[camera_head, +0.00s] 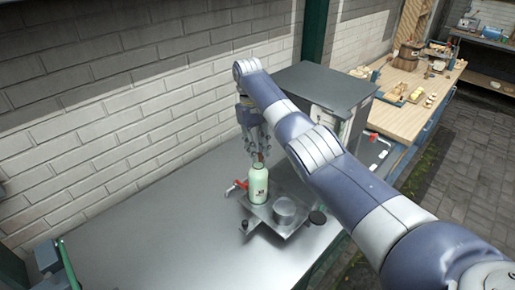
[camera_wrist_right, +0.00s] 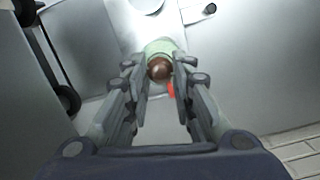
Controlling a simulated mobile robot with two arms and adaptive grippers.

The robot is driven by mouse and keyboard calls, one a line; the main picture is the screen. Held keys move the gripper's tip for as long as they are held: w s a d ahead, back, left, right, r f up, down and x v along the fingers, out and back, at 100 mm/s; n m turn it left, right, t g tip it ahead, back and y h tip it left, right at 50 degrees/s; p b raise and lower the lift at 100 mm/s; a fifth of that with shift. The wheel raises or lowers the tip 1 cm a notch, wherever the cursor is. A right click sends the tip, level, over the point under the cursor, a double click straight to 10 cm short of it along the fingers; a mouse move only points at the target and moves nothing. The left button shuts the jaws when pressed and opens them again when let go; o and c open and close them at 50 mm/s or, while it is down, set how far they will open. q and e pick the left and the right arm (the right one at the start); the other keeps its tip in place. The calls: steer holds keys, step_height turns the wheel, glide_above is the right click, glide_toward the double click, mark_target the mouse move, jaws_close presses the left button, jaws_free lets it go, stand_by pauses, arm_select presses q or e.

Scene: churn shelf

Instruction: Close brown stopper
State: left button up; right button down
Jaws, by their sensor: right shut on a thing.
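The brown stopper (camera_wrist_right: 160,69) sits between the fingertips of my right gripper (camera_wrist_right: 157,72) in the right wrist view. In the head view the same gripper (camera_head: 258,150) points down from above onto the stopper, at the mouth of a pale green bottle (camera_head: 258,188). The gripper is shut on the stopper. The bottle stands upright on a grey metal plate (camera_head: 262,212); its shoulder (camera_wrist_right: 160,47) shows behind the stopper in the wrist view. I cannot tell how deep the stopper sits in the neck. My left gripper is not in view.
The plate also bears a round metal cup (camera_head: 285,211); a red-handled part (camera_head: 238,187) and a black knob (camera_head: 317,218) are at its edges. A grey box-shaped cabinet (camera_head: 325,90) stands behind. The metal table (camera_head: 150,245) is clear to the left, by the brick wall.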

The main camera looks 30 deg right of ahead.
steer(key=shift+s+f, duration=0.15)
steer(key=shift+f, duration=0.2)
steer(key=c, duration=1.4)
jaws_free()
steer(key=shift+d, duration=0.1)
steer(key=shift+o, duration=0.3)
steer(key=shift+w+d, duration=0.1)
steer(key=shift+w, duration=0.15)
steer(key=shift+r, duration=0.1)
steer(key=shift+r, duration=0.25)
step_height(320, 180, up, 7)
steer(key=w, duration=0.1)
steer(key=shift+f, duration=0.15)
